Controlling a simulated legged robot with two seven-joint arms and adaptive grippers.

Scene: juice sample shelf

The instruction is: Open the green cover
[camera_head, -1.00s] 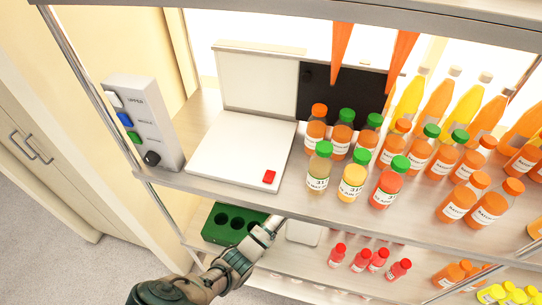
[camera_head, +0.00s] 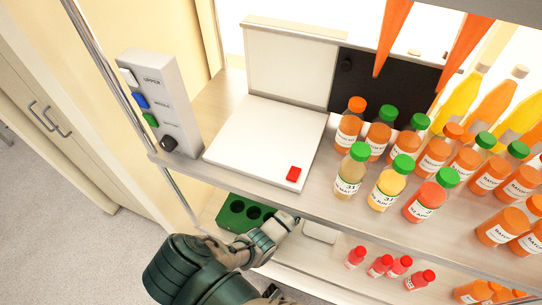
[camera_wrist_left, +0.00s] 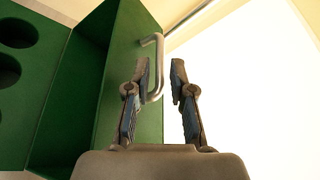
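A green box (camera_head: 232,220) with round holes in its top stands on the lower shelf at the left. I take this panel for the cover. My left gripper (camera_wrist_left: 161,66) is open. The handle shows between its fingers, nearer the left one; I cannot tell whether they touch. In the head view my left arm hides part of the box and the fingertips. My right gripper is not in view.
The upper shelf above my arm holds a white device with a red button (camera_head: 293,174) and several juice bottles (camera_head: 388,187). A button panel (camera_head: 158,105) stands at the left. Small red bottles (camera_head: 380,265) stand on the lower shelf at the right.

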